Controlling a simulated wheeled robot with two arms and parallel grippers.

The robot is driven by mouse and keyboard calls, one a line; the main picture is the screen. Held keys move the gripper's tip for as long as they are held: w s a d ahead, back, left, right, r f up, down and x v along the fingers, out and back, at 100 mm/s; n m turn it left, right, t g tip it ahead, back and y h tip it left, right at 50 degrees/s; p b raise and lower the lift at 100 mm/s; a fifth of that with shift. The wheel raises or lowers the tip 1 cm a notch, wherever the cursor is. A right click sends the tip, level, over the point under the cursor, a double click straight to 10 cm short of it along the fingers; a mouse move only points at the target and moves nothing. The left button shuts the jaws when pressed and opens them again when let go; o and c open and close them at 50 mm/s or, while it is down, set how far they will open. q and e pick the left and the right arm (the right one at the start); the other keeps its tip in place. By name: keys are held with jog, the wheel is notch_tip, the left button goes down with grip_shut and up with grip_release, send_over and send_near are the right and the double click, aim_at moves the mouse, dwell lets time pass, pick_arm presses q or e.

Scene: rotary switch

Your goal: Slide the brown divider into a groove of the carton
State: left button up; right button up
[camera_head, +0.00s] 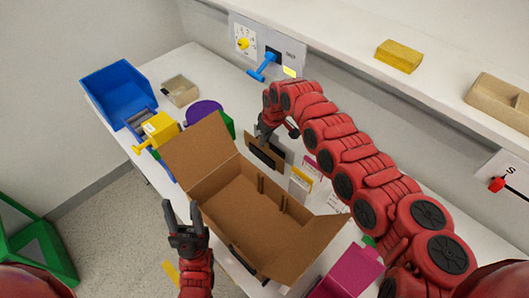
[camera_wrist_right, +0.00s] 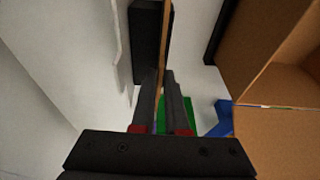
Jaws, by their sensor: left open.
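The open brown carton (camera_head: 222,212) stands on the white table with its flaps spread; small upright strips forming a groove (camera_head: 283,203) show on its inner wall. The brown divider (camera_head: 277,150), with a black part on its face, stands behind the carton and outside it. In the right wrist view the divider (camera_wrist_right: 167,45) is a thin board seen edge-on between the fingers. My right gripper (camera_head: 278,133) is shut on its edge; the same gripper shows in the right wrist view (camera_wrist_right: 163,75). My left gripper (camera_head: 183,215) is open and empty in front of the carton.
A blue bin (camera_head: 117,88), a yellow block with handle (camera_head: 160,129) and a purple round object (camera_head: 203,110) lie at left. A magenta box (camera_head: 350,272) is at the front right. Small boxes (camera_head: 301,178) stand behind the carton. A switch panel (camera_head: 268,50) is on the back wall.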

grip_shut()
jog(key=shift+r+p, duration=0.75)
jog(key=shift+r, duration=0.75)
jog(key=shift+r+p, duration=0.4)
jog(key=shift+r, duration=1.85)
jog(key=shift+r, duration=0.1)
